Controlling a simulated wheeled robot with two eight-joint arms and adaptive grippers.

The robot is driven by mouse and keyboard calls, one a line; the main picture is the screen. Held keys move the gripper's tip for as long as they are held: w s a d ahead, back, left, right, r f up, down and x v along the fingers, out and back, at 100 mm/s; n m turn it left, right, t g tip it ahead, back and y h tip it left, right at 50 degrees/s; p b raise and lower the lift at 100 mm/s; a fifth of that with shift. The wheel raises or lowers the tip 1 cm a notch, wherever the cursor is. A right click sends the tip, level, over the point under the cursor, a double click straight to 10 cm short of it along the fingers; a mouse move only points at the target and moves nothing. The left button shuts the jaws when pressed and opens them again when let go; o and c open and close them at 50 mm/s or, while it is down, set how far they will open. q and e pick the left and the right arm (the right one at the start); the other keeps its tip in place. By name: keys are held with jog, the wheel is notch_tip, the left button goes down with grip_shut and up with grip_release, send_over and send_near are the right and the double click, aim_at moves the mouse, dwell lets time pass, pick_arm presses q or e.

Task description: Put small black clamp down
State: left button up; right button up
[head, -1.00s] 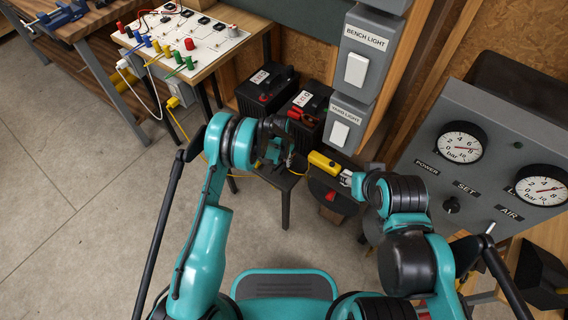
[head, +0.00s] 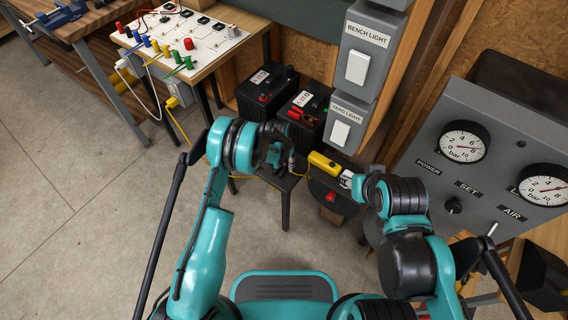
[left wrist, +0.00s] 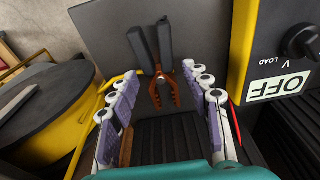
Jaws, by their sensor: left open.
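The small black clamp (left wrist: 165,50) has two dark handles and copper-brown jaws. In the left wrist view it lies against a dark grey surface, its jaws pointing toward my gripper. My left gripper (left wrist: 160,75) is open, with one finger on each side of the clamp's jaws and a visible gap to both. In the head view my left gripper (head: 289,162) is small and partly hidden by its own arm, and I cannot make out the clamp there. My right gripper (head: 347,180) is beside a yellow block (head: 324,163); whether it is open or shut is unclear.
Two black batteries (head: 267,88) stand behind my left gripper, with red clamps (head: 303,117) on the nearer one. Grey switch boxes (head: 367,55) and a gauge panel (head: 470,190) stand to the right. A yellow-edged box with an OFF label (left wrist: 278,87) is close on the right.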

pick_arm(q)
jog(key=s+a+r+n+t+p, duration=0.1)
jog(key=s+a+r, duration=0.2)
jog(key=r, duration=0.9)
jog(key=s+a+r+n+t+p, duration=0.1)
jog(key=s+a+r+p, duration=0.15)
jog(key=r, duration=0.85)
jog(key=s+a+r+n+t+p, duration=0.1)
jog(key=s+a+r, duration=0.25)
jog(key=r, duration=0.85)
jog(key=s+a+r+n+t, duration=0.1)
jog(key=s+a+r+n, duration=0.1)
jog(key=s, duration=0.7)
jog(key=s+a+r+n+t, duration=0.2)
jog(key=s+a+r, duration=0.2)
jog(key=s, duration=0.6)
jog(key=a, duration=0.2)
jog(key=shift+s+a+y, duration=0.15)
jog(key=shift+a+y, duration=0.25)
